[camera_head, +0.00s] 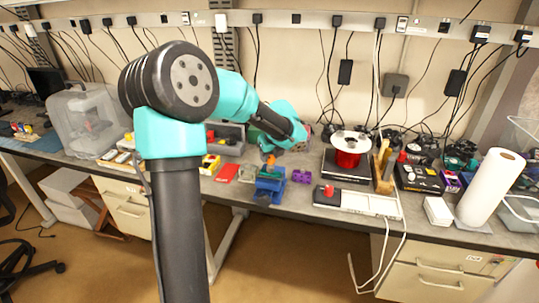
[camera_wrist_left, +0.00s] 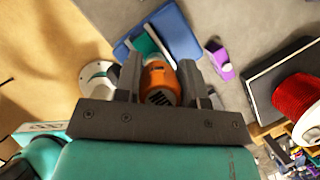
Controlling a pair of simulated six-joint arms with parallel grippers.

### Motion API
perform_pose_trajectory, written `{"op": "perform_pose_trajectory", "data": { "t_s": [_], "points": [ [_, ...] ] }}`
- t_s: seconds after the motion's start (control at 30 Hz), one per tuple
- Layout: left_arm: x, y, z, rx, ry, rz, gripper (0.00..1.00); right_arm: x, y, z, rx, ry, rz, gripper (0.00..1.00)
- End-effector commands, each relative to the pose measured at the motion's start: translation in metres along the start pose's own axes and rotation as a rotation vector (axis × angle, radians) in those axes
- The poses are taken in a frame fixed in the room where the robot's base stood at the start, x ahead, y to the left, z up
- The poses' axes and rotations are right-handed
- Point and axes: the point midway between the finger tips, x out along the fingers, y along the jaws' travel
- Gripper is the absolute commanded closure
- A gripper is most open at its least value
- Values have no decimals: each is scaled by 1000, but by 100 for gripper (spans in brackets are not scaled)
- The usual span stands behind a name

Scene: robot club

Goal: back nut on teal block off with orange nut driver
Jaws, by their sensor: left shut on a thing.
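My left gripper (camera_wrist_left: 165,88) is shut on the orange nut driver (camera_wrist_left: 158,82), which sits between its two fingers in the left wrist view. In the head view the orange driver (camera_head: 271,160) shows as a small patch above a blue holder (camera_head: 268,186) on the bench. The blue holder also shows in the left wrist view (camera_wrist_left: 176,25). A teal block (camera_wrist_left: 143,46) lies at the holder, partly behind the fingers. The back nut is hidden, and I cannot tell whether the driver touches it. My right gripper is not in view.
A red spool (camera_head: 348,158) stands further right. A paper towel roll (camera_head: 491,188) stands at far right. Cables hang along the wall behind.

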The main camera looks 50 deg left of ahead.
Motion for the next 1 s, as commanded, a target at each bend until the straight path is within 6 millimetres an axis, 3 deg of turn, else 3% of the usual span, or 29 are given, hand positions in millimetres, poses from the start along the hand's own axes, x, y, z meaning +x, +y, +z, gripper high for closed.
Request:
{"op": "perform_pose_trajectory", "data": {
  "t_s": [0.6,0.63,0.87,1.0],
  "points": [
    [3,0,-1,1,0,0,84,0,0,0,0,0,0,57],
    [3,0,-1,0,0,0,60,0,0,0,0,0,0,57],
    [3,0,-1,0,0,0,38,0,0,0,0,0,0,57],
    [3,0,-1,0,0,0,36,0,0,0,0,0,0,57]
  ]
}}
